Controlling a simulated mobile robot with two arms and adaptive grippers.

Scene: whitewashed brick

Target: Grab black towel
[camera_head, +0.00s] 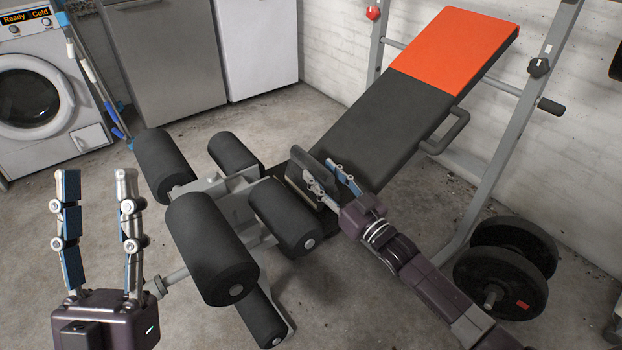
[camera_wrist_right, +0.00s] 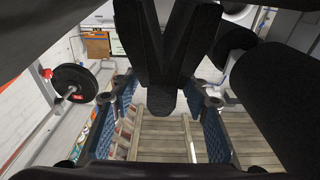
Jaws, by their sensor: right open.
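The black towel appears to be the dark folded cloth (camera_head: 311,168) at the lower end of the weight bench's backrest. In the right wrist view a black folded shape (camera_wrist_right: 165,50), likely the same towel, comes down from the top with its rounded end between the fingers. My right gripper (camera_head: 322,170) is open at the towel, its fingers apart on either side; whether they touch it I cannot tell. My left gripper (camera_head: 97,178) is open and empty, pointing up, at the left over the floor, well away from the towel.
The weight bench (camera_head: 385,120) has a black and orange pad and foam rollers (camera_head: 212,245) left of my right gripper. Weight plates (camera_head: 505,265) stand at the right. A washing machine (camera_head: 45,105) and cabinets (camera_head: 165,55) are at the back. Concrete floor is open at the left.

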